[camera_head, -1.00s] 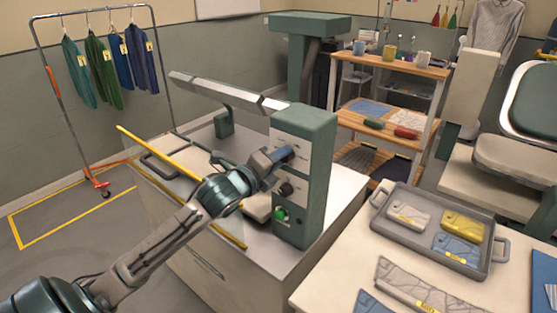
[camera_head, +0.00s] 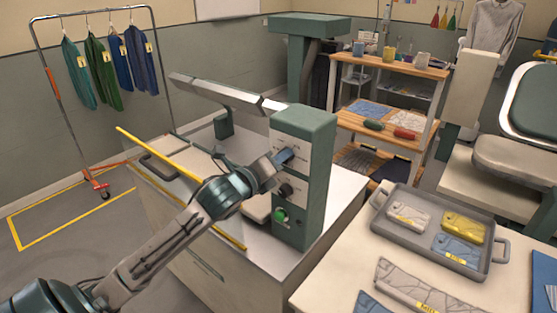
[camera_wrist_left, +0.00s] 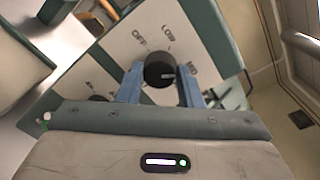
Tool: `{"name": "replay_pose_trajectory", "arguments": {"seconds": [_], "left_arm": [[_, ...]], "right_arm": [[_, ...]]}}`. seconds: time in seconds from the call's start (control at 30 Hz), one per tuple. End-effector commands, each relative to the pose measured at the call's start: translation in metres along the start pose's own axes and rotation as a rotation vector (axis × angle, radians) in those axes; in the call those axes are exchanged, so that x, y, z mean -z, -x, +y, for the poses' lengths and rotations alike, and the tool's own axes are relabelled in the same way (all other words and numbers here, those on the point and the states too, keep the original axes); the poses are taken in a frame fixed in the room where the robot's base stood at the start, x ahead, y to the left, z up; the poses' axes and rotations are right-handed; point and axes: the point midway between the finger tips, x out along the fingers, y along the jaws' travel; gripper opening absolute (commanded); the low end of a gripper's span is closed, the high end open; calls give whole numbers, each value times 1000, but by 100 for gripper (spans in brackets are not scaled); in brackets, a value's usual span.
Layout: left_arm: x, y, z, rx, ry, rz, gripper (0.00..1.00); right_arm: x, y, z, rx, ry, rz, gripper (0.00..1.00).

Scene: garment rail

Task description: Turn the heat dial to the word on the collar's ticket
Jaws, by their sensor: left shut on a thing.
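The heat dial (camera_wrist_left: 160,70) is a round black knob on the pale front panel of the green control box (camera_head: 318,170). Its pale mark points toward the right in the left wrist view. In the head view the left gripper (camera_head: 285,157) is at the panel's upper part and hides the dial. A grey collar-like piece (camera_head: 400,275) lies on the near table with a yellow ticket (camera_head: 428,307), its word unclear.
A second black knob (camera_head: 286,190) and a green button (camera_head: 281,215) sit below on the panel. A grey tray (camera_head: 385,232) holds ticketed pieces on the near table. A pressing arm (camera_head: 225,95) extends left from the box. My right gripper does not show.

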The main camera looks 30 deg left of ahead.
Motion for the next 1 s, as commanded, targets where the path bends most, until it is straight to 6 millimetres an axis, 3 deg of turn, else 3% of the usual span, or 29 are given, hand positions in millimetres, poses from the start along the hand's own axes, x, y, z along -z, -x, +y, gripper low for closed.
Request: {"name": "replay_pose_trajectory", "arguments": {"seconds": [0.07,0.1,0.2,0.57,1.0], "left_arm": [[2,0,2,-4,3,3,10],[1,0,2,-4,3,3,41],[1,0,2,-3,2,2,55],[0,3,1,-2,-2,1,55],[1,43,3,-6,-8,0,55]], "right_arm": [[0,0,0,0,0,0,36],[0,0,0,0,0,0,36],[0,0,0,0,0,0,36],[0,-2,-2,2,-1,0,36],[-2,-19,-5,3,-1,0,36]]}}
